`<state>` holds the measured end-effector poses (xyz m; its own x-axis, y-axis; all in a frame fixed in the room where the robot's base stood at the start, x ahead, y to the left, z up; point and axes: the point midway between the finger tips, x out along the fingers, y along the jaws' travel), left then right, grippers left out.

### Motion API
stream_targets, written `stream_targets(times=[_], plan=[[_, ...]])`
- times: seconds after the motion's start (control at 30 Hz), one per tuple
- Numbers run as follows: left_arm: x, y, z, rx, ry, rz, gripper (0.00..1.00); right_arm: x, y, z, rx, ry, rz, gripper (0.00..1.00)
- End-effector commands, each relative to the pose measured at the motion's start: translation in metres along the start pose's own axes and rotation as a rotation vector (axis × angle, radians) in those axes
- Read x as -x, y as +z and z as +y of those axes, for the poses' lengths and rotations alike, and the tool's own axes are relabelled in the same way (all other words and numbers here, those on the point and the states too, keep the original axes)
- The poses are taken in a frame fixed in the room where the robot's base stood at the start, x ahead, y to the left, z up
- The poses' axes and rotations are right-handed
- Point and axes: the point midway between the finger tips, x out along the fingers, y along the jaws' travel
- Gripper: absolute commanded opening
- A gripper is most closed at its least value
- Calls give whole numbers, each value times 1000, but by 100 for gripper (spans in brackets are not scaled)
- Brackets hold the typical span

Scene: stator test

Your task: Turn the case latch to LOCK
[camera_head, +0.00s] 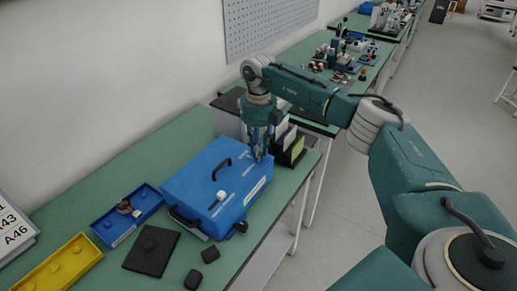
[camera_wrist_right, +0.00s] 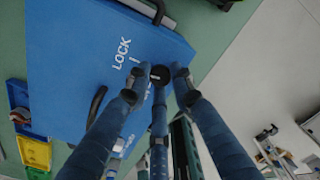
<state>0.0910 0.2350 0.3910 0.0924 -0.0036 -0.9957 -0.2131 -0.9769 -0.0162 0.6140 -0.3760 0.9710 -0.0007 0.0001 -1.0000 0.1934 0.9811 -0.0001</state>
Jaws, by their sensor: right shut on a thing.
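The blue case (camera_head: 195,182) lies closed on the green bench, with a black handle on its lid. It fills much of the right wrist view (camera_wrist_right: 70,80), where white LOCK lettering (camera_wrist_right: 121,53) shows on the lid beside a short white mark. A round black latch knob (camera_wrist_right: 160,70) sits near the lid's edge, with a pale line on it. My right gripper (camera_head: 258,156) points down at the lid's far right corner. Its fingers (camera_wrist_right: 160,85) are closed around the latch knob and partly hide it and further lettering. My left gripper is not in view.
A blue tray (camera_head: 103,228) with a small part in it, a yellow tray (camera_head: 50,274) and a black pad (camera_head: 152,250) lie left of the case. A card rack (camera_head: 293,150) stands close behind my right gripper.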

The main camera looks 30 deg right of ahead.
Motion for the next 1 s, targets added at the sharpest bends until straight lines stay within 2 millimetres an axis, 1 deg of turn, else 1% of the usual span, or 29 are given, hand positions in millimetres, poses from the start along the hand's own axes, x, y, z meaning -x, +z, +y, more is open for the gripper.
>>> stream_targets(times=[0.2, 0.4, 0.93, 0.97, 1.0], plan=[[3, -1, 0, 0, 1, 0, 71, 2, 1, 0, -119, 1, -3, 0], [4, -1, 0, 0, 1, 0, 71, 1, 1, 0, -178, 1, -3, 0], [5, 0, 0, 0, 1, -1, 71, 1, 1, 0, -199, 1, -3, 0], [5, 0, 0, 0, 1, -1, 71, 1, 1, 0, -199, 1, -3, 26], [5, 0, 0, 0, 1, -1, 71, 1, 1, 0, -199, 1, -3, 34]])
